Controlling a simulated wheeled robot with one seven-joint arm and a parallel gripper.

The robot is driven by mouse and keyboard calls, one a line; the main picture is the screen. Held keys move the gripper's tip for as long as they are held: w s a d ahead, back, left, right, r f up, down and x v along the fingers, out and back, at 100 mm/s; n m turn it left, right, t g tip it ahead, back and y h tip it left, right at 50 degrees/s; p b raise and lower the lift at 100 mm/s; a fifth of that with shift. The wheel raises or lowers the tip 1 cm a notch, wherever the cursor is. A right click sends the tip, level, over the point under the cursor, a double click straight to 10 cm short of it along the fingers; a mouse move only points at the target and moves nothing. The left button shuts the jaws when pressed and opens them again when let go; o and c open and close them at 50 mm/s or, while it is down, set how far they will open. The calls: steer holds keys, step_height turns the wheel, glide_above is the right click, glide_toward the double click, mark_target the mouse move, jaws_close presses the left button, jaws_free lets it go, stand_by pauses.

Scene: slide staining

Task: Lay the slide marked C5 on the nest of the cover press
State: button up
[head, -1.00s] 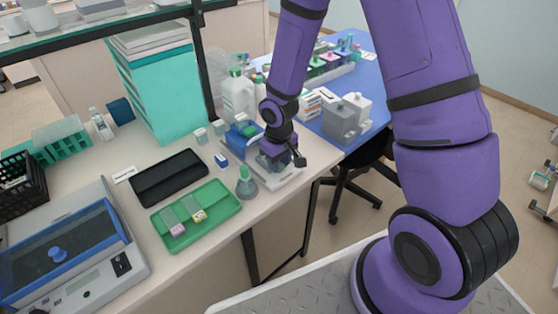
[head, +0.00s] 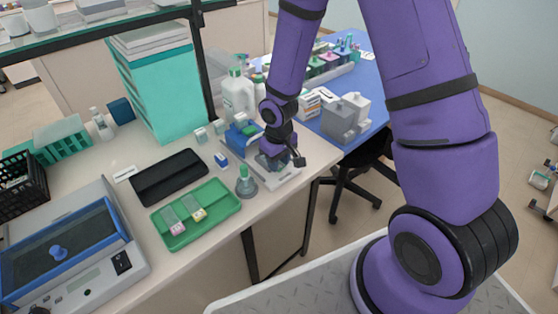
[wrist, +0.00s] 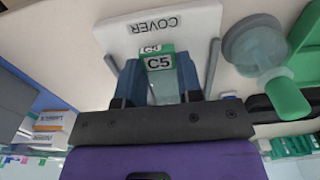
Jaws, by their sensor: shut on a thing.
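My gripper (wrist: 160,72) is shut on the slide marked C5 (wrist: 158,62). The slide's green end with a white C5 label sticks out between the blue fingers, and its clear glass runs back between them. The cover press (wrist: 185,32), a pale plate labelled COVER, lies behind the slide in the wrist view. In the head view my gripper (head: 273,160) is over the press (head: 268,184) on the bench. The fingers and wrist hide the nest and the slide there. I cannot tell whether the slide touches the press.
A green tray (head: 222,212) with two slides lies left of the press. A small flask (head: 246,184) stands close beside the press. A dark case (head: 168,178), a blue-lidded device (head: 60,250) and white bottles (head: 238,95) are around. Grey blocks (head: 340,122) stand on the blue mat.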

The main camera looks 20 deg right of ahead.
steer(key=shift+s+d+f, duration=0.1)
steer(key=shift+s+f, duration=0.25)
steer(key=o, duration=0.8)
steer(key=shift+w+r, duration=0.15)
steer(key=shift+r, duration=0.2)
steer(key=shift+o, duration=1)
step_height(320, 180, up, 11)
steer(key=shift+w+f, duration=0.1)
steer(key=s+d+r+m+t+h, duration=0.15)
steer(key=s+r, duration=0.25)
steer(key=r, duration=0.4)
steer(key=s+d+r+t+y, duration=0.1)
steer(key=s+d+r, duration=0.2)
steer(key=r, duration=0.6)
steer(key=s+d+r+m+t, duration=0.1)
steer(key=s+r, duration=0.3)
steer(key=s, duration=0.3)
steer(key=s+d+r+m+t, duration=0.1)
steer(key=s+r, duration=0.4)
steer(key=s, duration=0.2)
steer(key=shift+s+d+r, duration=0.15)
steer(key=shift+d+r, duration=0.05)
steer(key=shift+r, duration=0.1)
